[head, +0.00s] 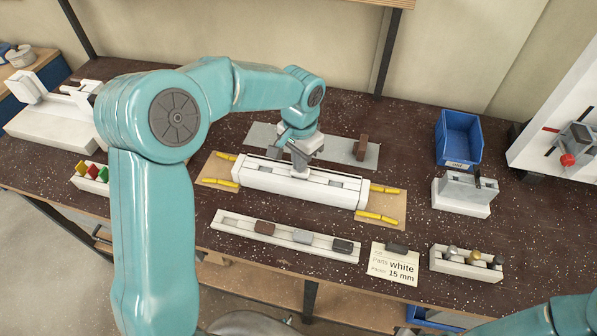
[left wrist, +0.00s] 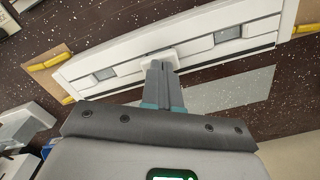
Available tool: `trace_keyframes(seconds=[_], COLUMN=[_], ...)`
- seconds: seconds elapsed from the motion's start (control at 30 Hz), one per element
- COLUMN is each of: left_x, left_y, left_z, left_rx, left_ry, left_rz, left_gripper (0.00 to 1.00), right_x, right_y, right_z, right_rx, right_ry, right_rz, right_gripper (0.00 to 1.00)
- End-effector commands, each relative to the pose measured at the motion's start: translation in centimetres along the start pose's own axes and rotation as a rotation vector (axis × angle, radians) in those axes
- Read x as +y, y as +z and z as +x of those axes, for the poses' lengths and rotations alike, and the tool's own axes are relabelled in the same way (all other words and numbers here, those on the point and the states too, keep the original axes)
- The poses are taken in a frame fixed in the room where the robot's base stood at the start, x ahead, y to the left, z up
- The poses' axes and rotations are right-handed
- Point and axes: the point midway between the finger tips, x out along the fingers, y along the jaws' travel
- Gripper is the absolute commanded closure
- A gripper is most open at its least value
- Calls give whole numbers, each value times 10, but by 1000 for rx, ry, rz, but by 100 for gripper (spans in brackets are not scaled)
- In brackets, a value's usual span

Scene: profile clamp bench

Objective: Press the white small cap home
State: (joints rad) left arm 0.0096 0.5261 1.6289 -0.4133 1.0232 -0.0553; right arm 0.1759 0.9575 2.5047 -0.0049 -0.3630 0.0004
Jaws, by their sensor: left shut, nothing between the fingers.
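A long white profile (head: 262,179) lies on the bench between yellow clamps (head: 376,217), with a slot along its top. My left gripper (head: 299,172) is shut and empty, pointing down at the middle of the profile. In the left wrist view its fingertips (left wrist: 158,66) are at a small white cap (left wrist: 175,54) on the profile's slot. Whether they touch it, and how deep the cap sits, I cannot tell. In the head view the gripper hides most of the cap. My right gripper is out of view; only a teal part of my right arm shows at bottom right.
A white rail (head: 322,245) with brown, light grey and dark pieces lies in front. A card (head: 396,268) reads "white" and "15 mm". A grey plate (head: 345,152) with a brown block (head: 361,147) lies behind. A blue bin (head: 459,139) stands at the right.

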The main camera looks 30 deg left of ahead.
Motion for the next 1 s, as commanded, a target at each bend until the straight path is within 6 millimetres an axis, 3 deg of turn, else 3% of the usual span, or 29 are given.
trace_keyframes(seconds=[1.0], left_x=[0], left_y=[0], left_z=[10], left_rx=[-2], left_ry=[1], left_rz=[0], left_gripper=[100], right_x=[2], right_y=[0], right_z=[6], right_rx=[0], right_ry=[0], right_rz=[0], right_gripper=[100])
